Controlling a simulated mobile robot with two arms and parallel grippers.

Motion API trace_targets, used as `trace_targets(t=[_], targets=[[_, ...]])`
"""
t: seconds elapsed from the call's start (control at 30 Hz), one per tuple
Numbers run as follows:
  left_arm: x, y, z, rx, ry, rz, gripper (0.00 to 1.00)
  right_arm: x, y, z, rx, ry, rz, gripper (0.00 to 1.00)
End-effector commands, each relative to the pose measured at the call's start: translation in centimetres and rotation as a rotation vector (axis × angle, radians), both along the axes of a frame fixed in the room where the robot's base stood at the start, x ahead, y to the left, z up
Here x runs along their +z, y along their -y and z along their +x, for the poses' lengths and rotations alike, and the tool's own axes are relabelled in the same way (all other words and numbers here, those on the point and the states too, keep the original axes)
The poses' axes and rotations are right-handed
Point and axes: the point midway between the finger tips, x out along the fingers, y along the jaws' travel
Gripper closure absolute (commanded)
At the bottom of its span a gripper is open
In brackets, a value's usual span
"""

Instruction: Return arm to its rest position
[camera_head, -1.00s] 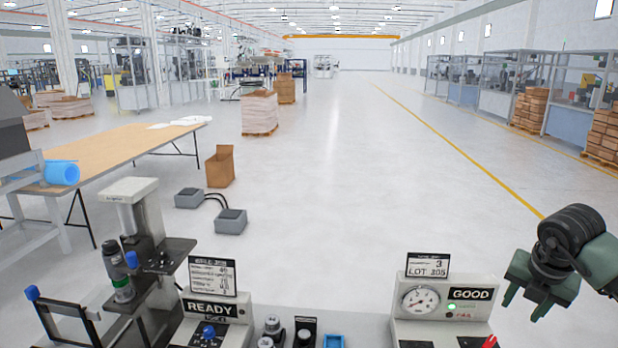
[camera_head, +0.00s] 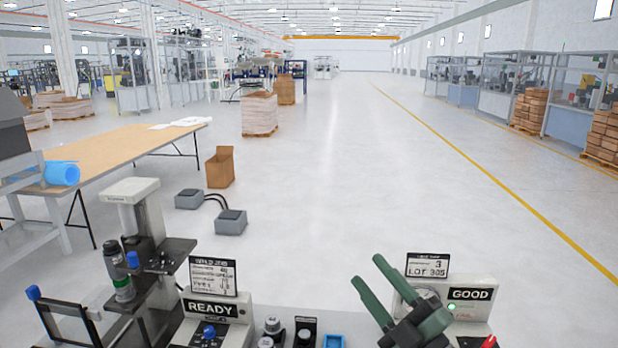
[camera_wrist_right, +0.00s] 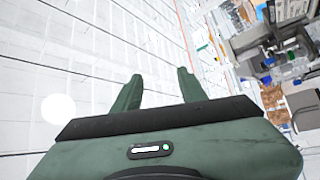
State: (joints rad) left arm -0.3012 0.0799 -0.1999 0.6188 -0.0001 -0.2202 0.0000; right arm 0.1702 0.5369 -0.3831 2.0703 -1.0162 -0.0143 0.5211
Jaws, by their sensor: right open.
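My right gripper (camera_head: 374,286) is green with a dark body. It stands in front of the gauge station (camera_head: 470,325) at the lower right of the head view and partly hides its dial. Its two fingers point up and to the left, apart and with nothing between them. In the right wrist view the same gripper (camera_wrist_right: 158,88) shows both fingers spread and empty, with the ceiling and part of the hall behind them. My left gripper is not in the head view.
A press-like fixture (camera_head: 145,255) and a READY box (camera_head: 212,325) stand at the lower left. A wooden table (camera_head: 110,150), a cardboard box (camera_head: 220,167) and grey pedals (camera_head: 230,221) are beyond. The middle floor is clear.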

Motion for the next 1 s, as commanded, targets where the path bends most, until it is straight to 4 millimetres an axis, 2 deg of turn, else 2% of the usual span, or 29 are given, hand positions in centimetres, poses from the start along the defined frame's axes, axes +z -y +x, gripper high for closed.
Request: trace_targets(t=[0.07, 0.17, 0.23, 0.33, 0.4, 0.53, 0.7, 0.93, 1.0], targets=[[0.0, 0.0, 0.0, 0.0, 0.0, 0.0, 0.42, -2.1, 3.4, 0.0, -0.153, -0.133, 0.179, 0.58], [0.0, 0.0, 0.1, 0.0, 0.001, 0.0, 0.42, -6.9, 7.8, -0.7, -0.35, -0.344, 0.351, 0.58], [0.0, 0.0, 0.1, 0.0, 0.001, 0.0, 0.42, -11.4, 10.2, -2.2, -0.478, -0.522, 0.439, 0.58], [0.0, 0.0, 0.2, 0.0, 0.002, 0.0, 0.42, -17.8, 12.3, -5.8, -0.626, -0.781, 0.515, 0.58], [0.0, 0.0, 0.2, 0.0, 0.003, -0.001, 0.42, -21.9, 12.8, -9.0, -0.704, -0.959, 0.541, 0.58], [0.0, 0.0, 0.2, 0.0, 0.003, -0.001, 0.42, -27.2, 12.5, -14.8, -0.789, -1.239, 0.552, 0.58], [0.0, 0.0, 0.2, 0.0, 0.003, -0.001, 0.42, -31.0, 11.3, -21.4, -0.833, -1.51, 0.532, 0.58], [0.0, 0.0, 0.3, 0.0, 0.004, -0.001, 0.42, -33.3, 9.2, -29.0, -0.837, -1.803, 0.484, 0.58], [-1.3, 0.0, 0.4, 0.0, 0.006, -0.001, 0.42, -36.5, 9.2, -28.5, -0.84, -1.811, 0.476, 0.58]])
